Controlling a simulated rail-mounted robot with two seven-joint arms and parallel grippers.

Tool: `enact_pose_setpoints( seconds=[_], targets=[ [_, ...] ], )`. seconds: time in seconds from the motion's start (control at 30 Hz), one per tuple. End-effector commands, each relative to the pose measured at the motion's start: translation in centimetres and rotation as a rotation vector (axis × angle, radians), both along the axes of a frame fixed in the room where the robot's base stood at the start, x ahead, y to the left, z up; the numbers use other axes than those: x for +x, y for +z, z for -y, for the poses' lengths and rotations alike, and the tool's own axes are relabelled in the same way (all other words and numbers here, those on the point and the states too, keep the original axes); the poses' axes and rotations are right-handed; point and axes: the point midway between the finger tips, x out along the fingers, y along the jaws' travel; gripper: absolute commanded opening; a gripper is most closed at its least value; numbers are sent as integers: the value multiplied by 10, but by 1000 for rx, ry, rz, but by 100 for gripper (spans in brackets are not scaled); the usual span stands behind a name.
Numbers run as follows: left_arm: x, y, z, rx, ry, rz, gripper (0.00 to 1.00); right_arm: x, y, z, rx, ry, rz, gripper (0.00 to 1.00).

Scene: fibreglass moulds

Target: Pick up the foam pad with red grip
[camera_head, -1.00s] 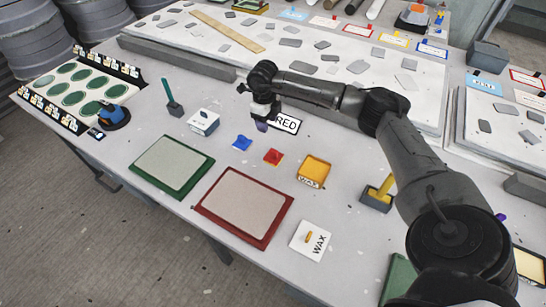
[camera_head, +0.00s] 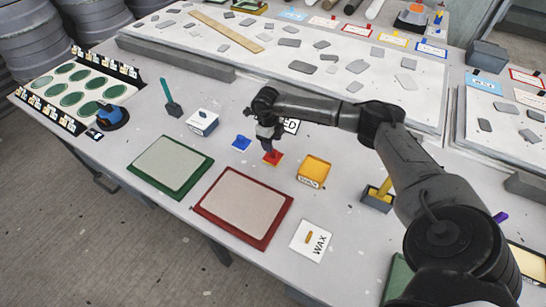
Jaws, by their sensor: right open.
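The foam pad with red grip (camera_head: 273,158) is a small red square with a raised red grip, lying on the grey table between the blue pad and the yellow box. My right gripper (camera_head: 268,147) points down at the red grip, with its fingers right over it or around its top; I cannot tell whether they touch it. The gripper hides part of the grip. The pad looks flat on the table. A similar blue pad (camera_head: 242,143) lies just to its left. My left gripper is not in view.
A red-framed board (camera_head: 243,204) and a green-framed board (camera_head: 170,167) lie in front. A yellow box (camera_head: 314,171) and a white WAX card (camera_head: 311,240) are to the right. A white box (camera_head: 202,122) stands behind left. A sign (camera_head: 291,126) lies behind the gripper.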

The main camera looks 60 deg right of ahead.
Motion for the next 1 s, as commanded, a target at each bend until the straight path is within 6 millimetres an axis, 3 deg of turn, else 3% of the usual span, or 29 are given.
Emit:
enact_pose_setpoints(
  seconds=[0.33,0.63,1.0],
  targets=[
    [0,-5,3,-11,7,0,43,-6,-42,-3,2,0,-2,53],
    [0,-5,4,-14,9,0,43,-6,-47,-2,0,0,0,52],
    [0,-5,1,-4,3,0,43,-6,-47,-2,0,0,0,17]
  ],
)
